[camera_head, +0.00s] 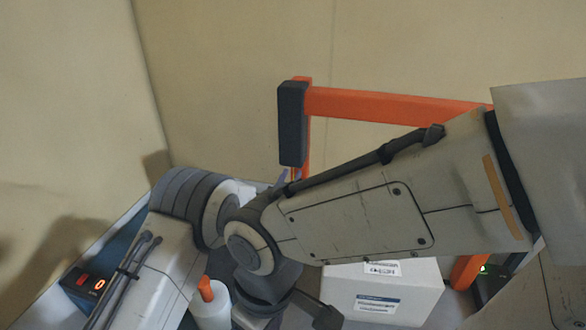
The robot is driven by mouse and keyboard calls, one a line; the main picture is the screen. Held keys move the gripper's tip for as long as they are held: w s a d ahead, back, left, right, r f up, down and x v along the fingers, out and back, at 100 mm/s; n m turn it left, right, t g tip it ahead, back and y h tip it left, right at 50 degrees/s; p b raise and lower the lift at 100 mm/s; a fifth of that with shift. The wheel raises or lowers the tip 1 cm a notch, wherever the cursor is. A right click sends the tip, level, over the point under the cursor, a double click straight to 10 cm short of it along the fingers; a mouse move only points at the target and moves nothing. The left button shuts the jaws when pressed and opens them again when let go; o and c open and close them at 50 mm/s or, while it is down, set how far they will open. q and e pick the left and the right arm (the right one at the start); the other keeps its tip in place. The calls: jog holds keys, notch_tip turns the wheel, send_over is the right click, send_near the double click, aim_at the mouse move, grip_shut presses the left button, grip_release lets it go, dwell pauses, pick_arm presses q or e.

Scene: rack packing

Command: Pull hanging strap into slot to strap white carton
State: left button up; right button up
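The white carton (418,288) shows at the lower right of centre, with printed labels on its top and front. My arm covers part of its top and its left side. A dark gripper part, which I take to be my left gripper (326,317), shows at the bottom edge, in front of the carton's left side in the picture. Its fingers are mostly hidden or cut off, so its opening does not show. My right gripper cannot be made out. A small bluish strip (283,175) shows under the dark post head; I cannot tell if it is the strap. No slot is visible.
An orange frame (390,104) with a dark block (291,124) stands behind my arm. A white bottle (211,312) with an orange top is at the lower left. A box with a red display (84,283) and a dark device with a green light (488,285) flank the area.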

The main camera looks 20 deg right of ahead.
pick_arm(q)
jog(key=shift+x, duration=1.55)
jog(key=shift+c, duration=0.3)
grip_shut()
